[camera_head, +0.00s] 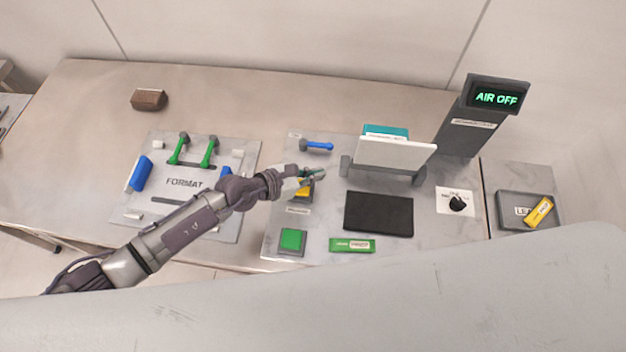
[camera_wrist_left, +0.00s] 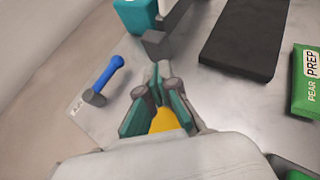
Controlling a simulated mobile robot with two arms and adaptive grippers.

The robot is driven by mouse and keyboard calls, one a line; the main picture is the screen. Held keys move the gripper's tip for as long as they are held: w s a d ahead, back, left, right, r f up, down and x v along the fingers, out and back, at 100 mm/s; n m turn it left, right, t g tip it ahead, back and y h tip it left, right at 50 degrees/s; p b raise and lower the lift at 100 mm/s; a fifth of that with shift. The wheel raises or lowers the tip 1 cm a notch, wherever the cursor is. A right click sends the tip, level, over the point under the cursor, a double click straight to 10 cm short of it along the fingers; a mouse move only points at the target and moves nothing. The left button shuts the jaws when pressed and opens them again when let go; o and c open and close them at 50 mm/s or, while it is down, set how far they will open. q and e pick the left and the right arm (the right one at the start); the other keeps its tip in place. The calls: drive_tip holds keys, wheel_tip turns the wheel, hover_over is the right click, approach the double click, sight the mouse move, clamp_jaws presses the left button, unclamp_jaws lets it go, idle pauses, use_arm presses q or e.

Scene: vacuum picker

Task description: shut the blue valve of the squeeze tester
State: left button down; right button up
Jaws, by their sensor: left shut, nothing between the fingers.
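The blue valve (camera_head: 318,146) sits at the back left of the grey metal panel (camera_head: 275,215). Its handle lies crosswise, with a grey pivot at the left end and the blue tip to the right. In the left wrist view the blue handle (camera_wrist_left: 108,73) is left of the fingers, clear of them. My left gripper (camera_head: 318,173) is shut and empty, in front of the valve and apart from it. It hangs over a yellow part (camera_head: 303,191), which also shows between the finger links in the left wrist view (camera_wrist_left: 165,121). My right gripper is not in view.
Right of the gripper stand a white plate (camera_head: 395,155) with a teal block behind it, and a black pad (camera_head: 378,213). A display reading AIR OFF (camera_head: 496,98) stands at the back right. A green button (camera_head: 292,240) and a green packet (camera_head: 352,245) lie in front.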

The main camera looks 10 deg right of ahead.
use_arm(q)
drive_tip(key=s, duration=0.1)
drive_tip(key=s+r, duration=0.2)
drive_tip(key=shift+s+a+p, duration=0.4)
drive_tip(key=shift+s+r, duration=0.15)
drive_tip(key=shift+a, duration=0.1)
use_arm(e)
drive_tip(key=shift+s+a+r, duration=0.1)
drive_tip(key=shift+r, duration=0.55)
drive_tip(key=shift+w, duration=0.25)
